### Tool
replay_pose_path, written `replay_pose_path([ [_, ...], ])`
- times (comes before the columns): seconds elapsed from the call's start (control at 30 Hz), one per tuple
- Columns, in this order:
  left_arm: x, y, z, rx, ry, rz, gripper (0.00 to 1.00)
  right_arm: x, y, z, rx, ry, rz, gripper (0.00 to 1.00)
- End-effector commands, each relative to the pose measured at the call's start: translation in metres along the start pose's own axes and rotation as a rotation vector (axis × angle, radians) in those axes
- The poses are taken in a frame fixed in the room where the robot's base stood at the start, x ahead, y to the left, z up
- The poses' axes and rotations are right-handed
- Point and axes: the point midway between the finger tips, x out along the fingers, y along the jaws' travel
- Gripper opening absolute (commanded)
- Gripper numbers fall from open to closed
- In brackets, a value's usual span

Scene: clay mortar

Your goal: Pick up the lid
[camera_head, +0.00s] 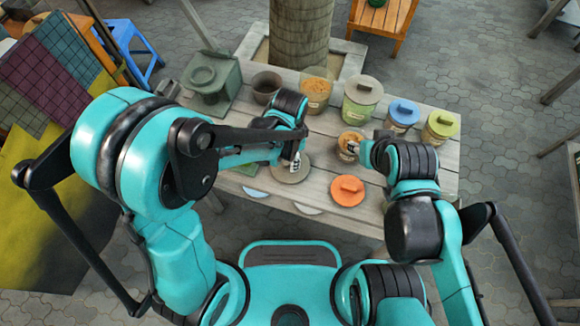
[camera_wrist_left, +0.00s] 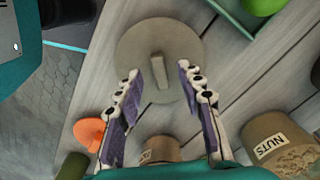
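A round grey-beige lid (camera_head: 292,176) with a bar handle lies flat on the wooden table. In the left wrist view the lid (camera_wrist_left: 140,40) fills the upper middle, and its handle stands up between my fingertips. My left gripper (camera_head: 294,161) is over the lid. In the left wrist view the left gripper (camera_wrist_left: 158,72) is open, with a finger on each side of the handle and visible gaps. An orange lid (camera_head: 348,191) lies near the table's front edge. My right gripper (camera_head: 356,149) is beside an open jar with brown contents (camera_head: 347,139); its fingers are mostly hidden.
An open nuts jar (camera_head: 316,92), a jar with a grey-green lid (camera_head: 362,88), a blue-lidded jar (camera_head: 403,112) and a yellow-green-lidded jar (camera_head: 442,124) stand behind. A dark pot (camera_head: 266,86) and a green box-like object (camera_head: 212,83) stand at the back left.

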Motion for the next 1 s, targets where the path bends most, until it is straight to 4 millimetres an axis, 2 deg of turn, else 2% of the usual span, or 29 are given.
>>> replay_pose_path([
  [0.03,0.011,0.0,-0.001,0.0,0.0,0.0,0.38,0.006,0.0,0.004,0.0,0.0,0.0,0.4],
  [0.1,0.015,0.0,-0.001,0.0,0.0,0.0,0.38,0.007,0.0,0.005,0.0,0.0,0.0,0.4],
  [0.3,0.013,0.0,-0.001,0.0,0.0,0.0,0.38,0.005,0.0,0.004,0.0,0.0,0.0,0.4],
  [0.43,0.013,0.0,-0.001,-0.001,0.0,0.0,0.04,0.005,0.0,0.004,0.0,0.0,0.0,0.4],
  [0.47,0.013,0.0,-0.001,-0.001,0.0,0.0,0.0,0.005,0.0,0.004,0.0,0.0,0.0,0.4],
  [0.83,0.012,0.0,-0.001,-0.001,0.001,-0.001,0.0,0.005,0.0,0.003,0.0,0.0,0.0,0.4],
  [1.0,0.003,0.0,-0.001,-0.001,0.001,-0.001,0.0,-0.002,0.0,-0.001,0.0,0.0,0.0,0.4],
])
